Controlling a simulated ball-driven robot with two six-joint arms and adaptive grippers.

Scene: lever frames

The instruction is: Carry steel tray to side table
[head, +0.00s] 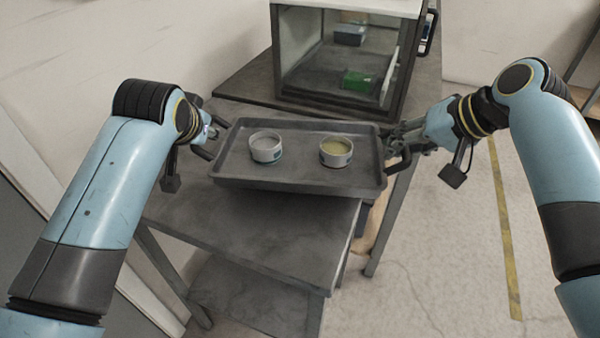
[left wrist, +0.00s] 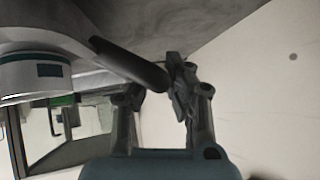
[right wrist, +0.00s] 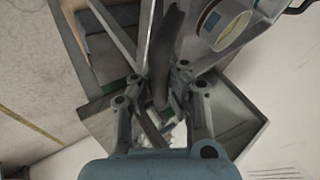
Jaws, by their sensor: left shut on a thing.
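The steel tray (head: 292,178) is dark grey with a raised rim and a handle at each end. It is at or just above the near grey table; I cannot tell if it touches. Two round tins stand in it, a pale one (head: 266,147) and a yellowish one (head: 336,151). My left gripper (head: 207,140) is shut on the left handle, which shows in the left wrist view (left wrist: 130,64). My right gripper (head: 398,133) is at the right handle (head: 399,160). In the right wrist view its fingers (right wrist: 160,90) lie either side of the handle; whether they grip is unclear.
The near grey table (head: 270,228) has a lower shelf (head: 255,292). Behind the tray stands a glass-fronted cabinet (head: 340,65) with a green box (head: 358,80) inside. A wall is on the left. Open floor with a yellow line (head: 503,225) lies to the right.

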